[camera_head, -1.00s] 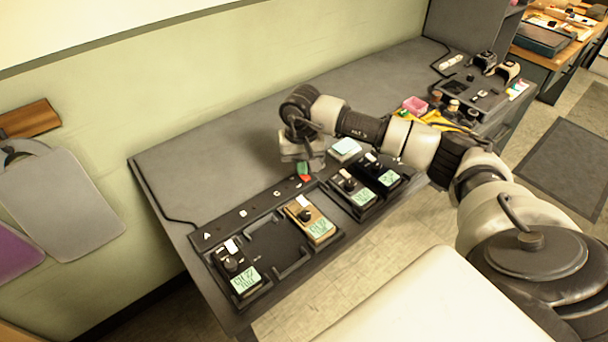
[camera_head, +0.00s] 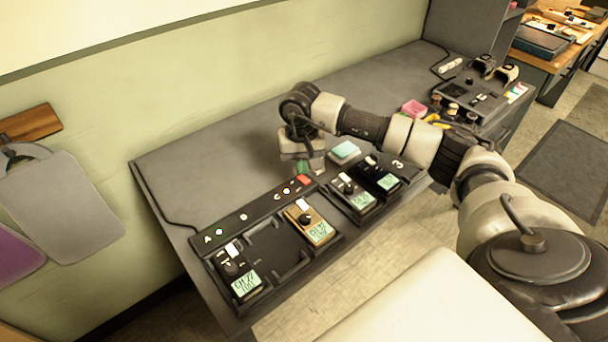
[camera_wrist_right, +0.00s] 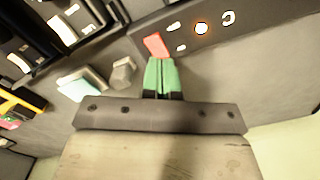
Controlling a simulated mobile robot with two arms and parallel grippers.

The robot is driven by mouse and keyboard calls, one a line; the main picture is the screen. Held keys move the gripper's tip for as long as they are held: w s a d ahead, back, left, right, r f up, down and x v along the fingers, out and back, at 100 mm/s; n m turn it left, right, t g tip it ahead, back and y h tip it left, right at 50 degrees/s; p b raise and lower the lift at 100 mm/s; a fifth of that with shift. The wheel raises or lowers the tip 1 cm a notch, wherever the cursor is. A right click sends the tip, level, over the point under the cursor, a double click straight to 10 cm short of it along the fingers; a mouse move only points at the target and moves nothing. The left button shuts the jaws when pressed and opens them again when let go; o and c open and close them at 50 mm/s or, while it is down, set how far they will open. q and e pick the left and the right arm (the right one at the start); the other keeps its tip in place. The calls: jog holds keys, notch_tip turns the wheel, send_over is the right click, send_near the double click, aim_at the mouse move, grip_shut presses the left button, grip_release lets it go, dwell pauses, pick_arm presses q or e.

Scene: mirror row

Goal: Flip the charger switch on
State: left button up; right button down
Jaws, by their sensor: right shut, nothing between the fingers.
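The dark charger (camera_head: 262,213) lies along the table with slots for several radios. Indicator lights on the strip are lit: a green one (camera_head: 219,231) by the A and an orange-rimmed one (camera_head: 286,191) by the C. My right gripper (camera_head: 303,167) is shut and empty, its green fingertips (camera_wrist_right: 159,62) right beside the switch; I cannot tell if they touch it. My left gripper is not in view.
An orange radio (camera_head: 312,228), a black radio (camera_head: 238,274) and two more to the right (camera_head: 356,196) sit in the charger. A teal-topped block (camera_head: 345,151) stands behind it. The table's back left (camera_head: 215,155) is clear.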

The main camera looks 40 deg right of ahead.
jog(key=shift+r+p, duration=1.1)
jog(key=shift+r, duration=1.25)
